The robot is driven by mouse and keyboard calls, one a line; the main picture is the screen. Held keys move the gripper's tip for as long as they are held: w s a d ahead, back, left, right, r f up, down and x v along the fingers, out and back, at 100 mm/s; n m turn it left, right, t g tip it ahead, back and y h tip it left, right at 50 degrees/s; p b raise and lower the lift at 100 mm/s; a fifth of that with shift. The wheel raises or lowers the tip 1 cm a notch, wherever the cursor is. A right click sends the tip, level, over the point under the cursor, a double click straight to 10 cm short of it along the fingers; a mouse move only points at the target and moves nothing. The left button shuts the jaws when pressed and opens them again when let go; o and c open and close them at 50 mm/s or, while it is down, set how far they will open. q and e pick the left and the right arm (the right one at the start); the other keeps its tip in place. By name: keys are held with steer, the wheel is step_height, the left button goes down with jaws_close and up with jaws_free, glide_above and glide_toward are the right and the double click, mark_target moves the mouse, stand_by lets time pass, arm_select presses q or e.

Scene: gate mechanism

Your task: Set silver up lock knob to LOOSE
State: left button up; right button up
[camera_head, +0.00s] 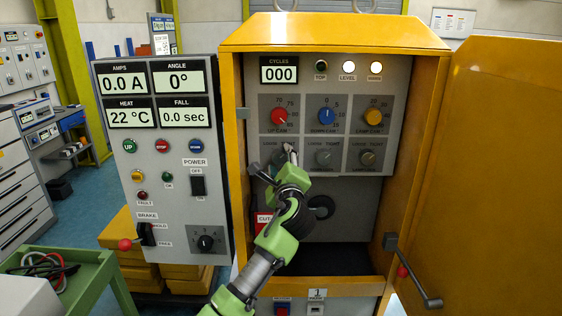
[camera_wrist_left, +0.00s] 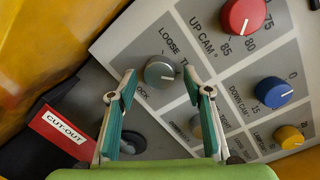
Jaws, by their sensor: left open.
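The silver up lock knob (camera_wrist_left: 159,70) is a round grey knob below the UP CAM dial, seen in the left wrist view. Its white mark points to the right, toward the partly hidden TIGHT label and away from LOOSE (camera_wrist_left: 168,40). My left gripper (camera_wrist_left: 159,80) is open, with one fingertip on each side of the knob in that view; whether they touch it I cannot tell. In the head view my left gripper (camera_head: 288,150) covers most of the knob. My right gripper is not in view.
Close by are the red UP CAM dial (camera_head: 279,117), the blue dial (camera_head: 327,116), the yellow dial (camera_head: 372,116) and two more lock knobs, including the middle one (camera_head: 323,156). A red CUT-OUT label (camera_wrist_left: 64,131) sits beside the panel. The yellow cabinet door (camera_head: 490,180) stands open at right.

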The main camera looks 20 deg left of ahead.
arm_select(q)
steer(key=shift+w, duration=0.1)
steer(key=c, duration=1.1)
steer(key=shift+n, duration=0.4)
steer(key=n+p, duration=0.1)
steer(key=n, duration=0.2)
steer(key=shift+n, duration=0.3)
steer(key=n+h, duration=0.1)
steer(key=n, duration=0.3)
steer(key=shift+r+g+p, duration=0.15)
steer(key=shift+g+p, duration=0.2)
steer(key=shift+g, duration=0.05)
steer(key=n, duration=0.4)
steer(key=shift+a+r+h, duration=0.1)
steer(key=shift+h, duration=0.3)
steer(key=n+p, duration=0.1)
steer(key=n, duration=0.3)
steer(key=shift+a+h, duration=0.1)
steer(key=shift+h, duration=0.2)
